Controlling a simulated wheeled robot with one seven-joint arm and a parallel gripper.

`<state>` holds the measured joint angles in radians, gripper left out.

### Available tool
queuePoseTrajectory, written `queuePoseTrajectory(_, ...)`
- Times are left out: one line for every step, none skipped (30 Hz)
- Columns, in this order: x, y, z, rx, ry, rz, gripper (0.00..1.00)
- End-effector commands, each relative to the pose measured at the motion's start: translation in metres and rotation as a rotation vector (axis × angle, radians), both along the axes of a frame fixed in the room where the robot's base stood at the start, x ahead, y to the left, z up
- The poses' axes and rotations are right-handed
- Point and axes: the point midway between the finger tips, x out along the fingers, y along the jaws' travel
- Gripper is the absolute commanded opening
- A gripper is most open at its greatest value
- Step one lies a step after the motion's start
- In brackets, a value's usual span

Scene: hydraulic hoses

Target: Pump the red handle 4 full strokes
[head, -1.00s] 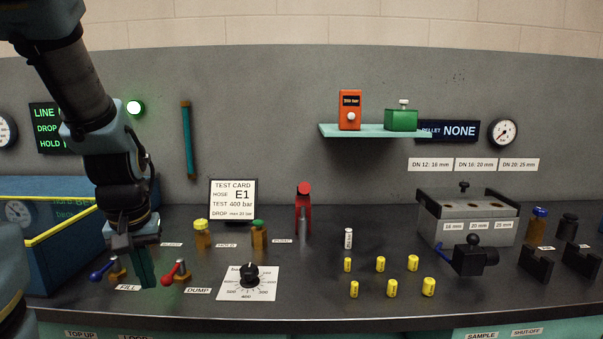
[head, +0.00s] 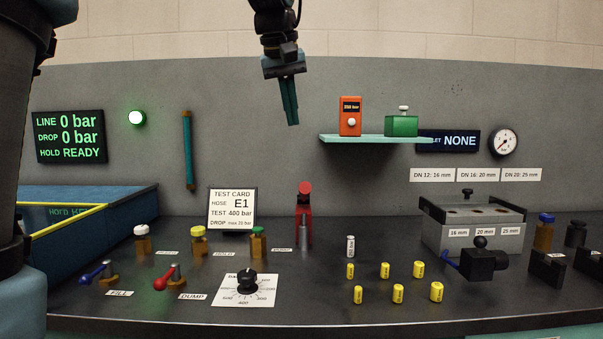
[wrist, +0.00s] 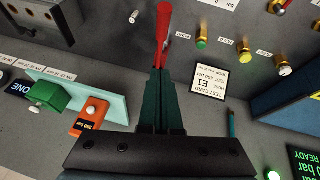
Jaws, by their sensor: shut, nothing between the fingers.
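The red pump handle (head: 304,205) stands upright at the back of the bench, beside the PUMP label (head: 281,250). In the wrist view the red handle (wrist: 163,32) shows beyond the fingertips, in line with them. My gripper (head: 293,122) is shut and empty, high above the bench and above the handle, with its teal fingers pointing down. In the wrist view my gripper's fingers (wrist: 160,78) lie side by side, and their tips overlap the handle's lower end in the picture. In the head view the gripper is clearly apart from the handle.
A teal shelf (head: 350,139) with an orange meter (head: 350,116) and a green box (head: 401,124) juts out to the right. The test card (head: 232,208) stands left of the handle. Several yellow pieces (head: 385,270) stand in front. The display (head: 69,137) reads 0 bar.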

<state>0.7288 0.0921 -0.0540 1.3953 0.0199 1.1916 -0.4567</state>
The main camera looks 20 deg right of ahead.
Motion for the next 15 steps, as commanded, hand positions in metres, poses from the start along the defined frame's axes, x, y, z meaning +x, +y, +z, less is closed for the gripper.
queuePoseTrajectory(0.0,0.0,0.0,0.0,0.0,0.0,0.0)
queuePoseTrajectory(0.0,0.0,0.0,0.0,0.0,0.0,0.0)
queuePoseTrajectory(0.001,0.0,-0.001,0.0,0.0,0.0,0.0)
queuePoseTrajectory(0.001,0.0,-0.002,0.001,0.0,0.0,0.0)
queuePoseTrajectory(0.001,-0.001,-0.003,0.001,0.001,0.0,0.0)
queuePoseTrajectory(0.002,-0.001,-0.006,0.002,0.002,0.0,0.0)
queuePoseTrajectory(0.003,-0.002,-0.009,0.002,0.001,0.0,0.0)
queuePoseTrajectory(0.004,-0.003,-0.012,0.002,0.001,0.0,0.0)
queuePoseTrajectory(0.006,-0.005,-0.017,0.002,0.002,0.0,0.0)
queuePoseTrajectory(0.008,-0.006,-0.021,0.003,0.002,0.0,0.0)
queuePoseTrajectory(0.009,-0.008,-0.026,0.003,0.002,0.0,0.0)
queuePoseTrajectory(0.012,-0.01,-0.033,0.003,0.003,0.0,0.0)
queuePoseTrajectory(0.014,-0.012,-0.039,0.003,0.003,0.0,0.0)
queuePoseTrajectory(0.016,-0.014,-0.045,0.004,0.004,0.0,0.0)
queuePoseTrajectory(0.019,-0.017,-0.052,0.003,0.002,0.0,0.0)
